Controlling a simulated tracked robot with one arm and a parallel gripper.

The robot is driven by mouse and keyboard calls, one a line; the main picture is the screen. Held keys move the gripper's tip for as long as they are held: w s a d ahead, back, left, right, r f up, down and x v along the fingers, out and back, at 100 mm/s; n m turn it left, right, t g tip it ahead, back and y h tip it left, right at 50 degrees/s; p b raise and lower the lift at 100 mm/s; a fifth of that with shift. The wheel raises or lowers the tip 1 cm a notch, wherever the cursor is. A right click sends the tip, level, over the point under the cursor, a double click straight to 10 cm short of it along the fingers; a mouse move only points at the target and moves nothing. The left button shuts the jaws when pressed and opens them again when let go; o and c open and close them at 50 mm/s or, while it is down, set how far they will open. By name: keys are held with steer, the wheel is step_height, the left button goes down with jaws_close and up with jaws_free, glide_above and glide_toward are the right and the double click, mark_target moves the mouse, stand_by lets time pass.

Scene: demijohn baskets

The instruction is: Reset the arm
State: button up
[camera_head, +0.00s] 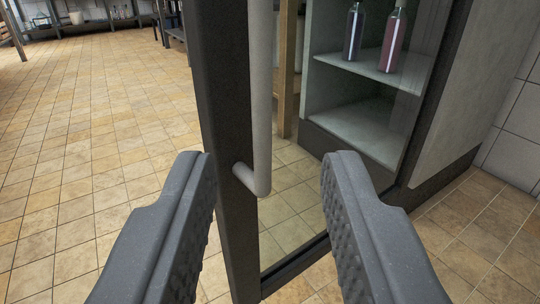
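My gripper (267,175) is open, its two dark grey fingers wide apart at the bottom of the view. Nothing is between the fingertips in their grip. Beyond and between them stands a dark-framed glass door (222,130) with a light grey vertical bar handle (260,90). The handle's lower end bends into the door frame near the left fingertip in the picture. I cannot tell how far the fingers are from the handle. The rest of my arm is out of view.
Behind the glass, a grey cabinet (450,110) has shelves, with a dark bottle (353,34) and a pink bottle (392,40) on the upper one. Open tiled floor (90,130) lies to the left. A white tiled wall (515,125) is at the right.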

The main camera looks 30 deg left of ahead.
steer(key=w+d+r+n+g+h, duration=0.1)
steer(key=w+d+r+h, duration=0.2)
steer(key=w+d+r, duration=0.4)
steer(key=w+d+r+n+g+h, duration=0.1)
steer(key=w+d+r+h, duration=0.3)
steer(key=w+r, duration=0.55)
steer(key=w+r+m+t+h, duration=0.1)
steer(key=w+r+h, duration=0.15)
steer(key=r, duration=1.15)
steer(key=w+r+m+h, duration=0.1)
steer(key=w+r+h, duration=0.15)
steer(key=r, duration=1.05)
steer(key=s+a+r+m+h, duration=0.15)
steer(key=s+a+r, duration=0.3)
steer(key=r, duration=0.85)
steer(key=s+a+r+m+y, duration=0.1)
steer(key=s+a+r+m, duration=0.4)
steer(key=r, duration=0.8)
steer(key=s+a+r+y, duration=0.1)
steer(key=s+a+r, duration=0.6)
steer(key=s, duration=0.2)
steer(key=s+a+r+y, duration=0.2)
steer(key=s+a+r, duration=0.5)
steer(key=s, duration=0.3)
steer(key=shift+a+t, duration=0.4)
steer(key=shift+a, duration=0.15)
